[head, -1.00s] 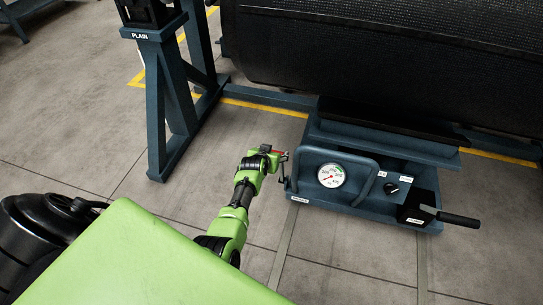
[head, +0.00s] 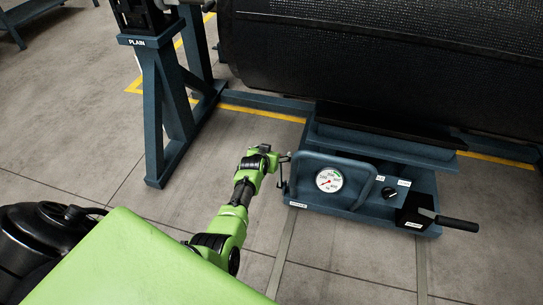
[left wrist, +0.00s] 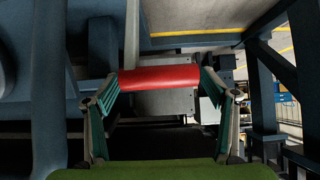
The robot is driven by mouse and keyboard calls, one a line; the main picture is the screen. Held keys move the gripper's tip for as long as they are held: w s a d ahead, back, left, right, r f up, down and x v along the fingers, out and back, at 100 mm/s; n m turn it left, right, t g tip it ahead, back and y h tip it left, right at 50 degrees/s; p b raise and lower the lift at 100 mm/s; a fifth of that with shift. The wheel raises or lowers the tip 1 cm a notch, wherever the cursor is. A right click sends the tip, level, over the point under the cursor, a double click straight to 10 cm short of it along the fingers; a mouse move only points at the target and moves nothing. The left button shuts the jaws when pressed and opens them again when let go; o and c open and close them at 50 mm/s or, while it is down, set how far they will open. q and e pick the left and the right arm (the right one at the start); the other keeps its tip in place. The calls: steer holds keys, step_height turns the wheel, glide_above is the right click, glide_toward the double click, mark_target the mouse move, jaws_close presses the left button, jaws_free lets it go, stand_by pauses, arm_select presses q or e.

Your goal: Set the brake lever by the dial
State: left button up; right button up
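The round white dial (head: 329,180) with a green sector sits on the front of the blue base unit (head: 365,212). Its red needle points to the lower left, outside the green. My left gripper (head: 281,158) is at the unit's left end, beside a thin dark crank-like part. In the left wrist view a red bar-shaped handle (left wrist: 160,78), seemingly the brake lever, lies crosswise between the tips of my left gripper (left wrist: 160,88). The fingers stand wide apart at the bar's two ends; whether they touch it is unclear. My right gripper is out of view.
A curved blue guard bar (head: 374,185) frames the dial. The large black roller (head: 380,70) hangs above. A blue stand marked PLAIN (head: 155,110) is at left. Floor in front is clear.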

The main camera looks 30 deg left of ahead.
arm_select(q)
steer(key=shift+s+d+f, duration=0.1)
steer(key=shift+s+f, duration=0.1)
steer(key=shift+s, duration=0.1)
steer(key=shift+s+d+r, duration=0.1)
steer(key=shift+s+r, duration=0.15)
steer(key=shift+s, duration=0.15)
steer(key=v, duration=1)
steer(key=shift+s+r, duration=0.2)
steer(key=shift+r, duration=0.2)
